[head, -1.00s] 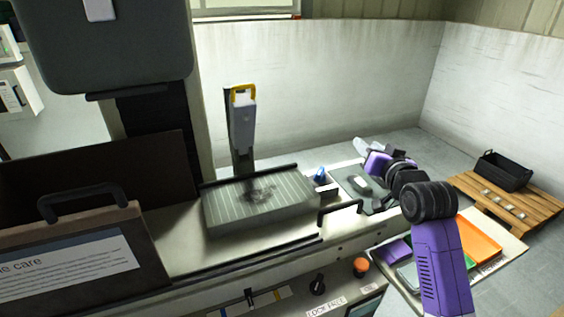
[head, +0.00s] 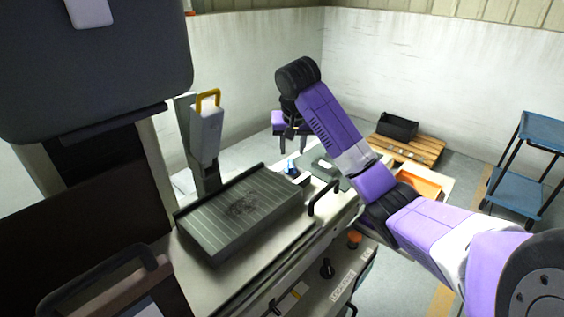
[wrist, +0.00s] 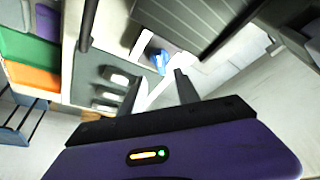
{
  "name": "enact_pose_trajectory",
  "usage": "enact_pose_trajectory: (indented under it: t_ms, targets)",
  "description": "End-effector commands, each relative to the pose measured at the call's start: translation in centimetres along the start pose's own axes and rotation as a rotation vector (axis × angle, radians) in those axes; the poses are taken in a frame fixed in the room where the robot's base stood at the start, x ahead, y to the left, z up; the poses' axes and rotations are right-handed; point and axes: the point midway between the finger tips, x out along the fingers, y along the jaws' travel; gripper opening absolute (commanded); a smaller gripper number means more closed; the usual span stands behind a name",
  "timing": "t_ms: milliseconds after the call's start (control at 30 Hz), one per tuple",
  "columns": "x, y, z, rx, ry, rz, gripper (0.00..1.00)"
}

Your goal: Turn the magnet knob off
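A black rotary knob (head: 327,268) sits on the front panel of the machine, with a white label (head: 342,284) beside it. Its pointer direction is too small to tell. The ribbed dark plate (head: 240,212) lies on the machine bed above the panel; it also shows in the wrist view (wrist: 192,18). My gripper (wrist: 158,92) has its two dark fingers apart, with nothing held between them. It is past the far right end of the plate, above the bench and away from the knob. The knob does not show clearly in the wrist view.
An orange button (head: 354,239) and a black handle (head: 323,199) are near the knob. A blue item (wrist: 159,62) lies near the plate. A dark mat (wrist: 92,84) with white pieces, an orange tray (head: 420,182), a black bin (head: 397,126) and a blue trolley (head: 520,185) stand further right.

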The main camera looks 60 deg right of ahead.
Motion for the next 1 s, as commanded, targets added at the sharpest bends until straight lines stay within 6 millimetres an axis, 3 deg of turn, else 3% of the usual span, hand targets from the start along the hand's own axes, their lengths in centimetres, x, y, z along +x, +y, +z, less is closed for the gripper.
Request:
enact_pose_trajectory:
  t_ms: [500,933,1000]
  targets:
    - [6.6,-0.1,0.0,0.006,-0.001,0.0,0.38]
    - [7.7,-0.1,0.1,0.005,0.001,-0.002,0.38]
    - [7.7,-0.1,0.1,0.005,0.001,-0.002,0.24]
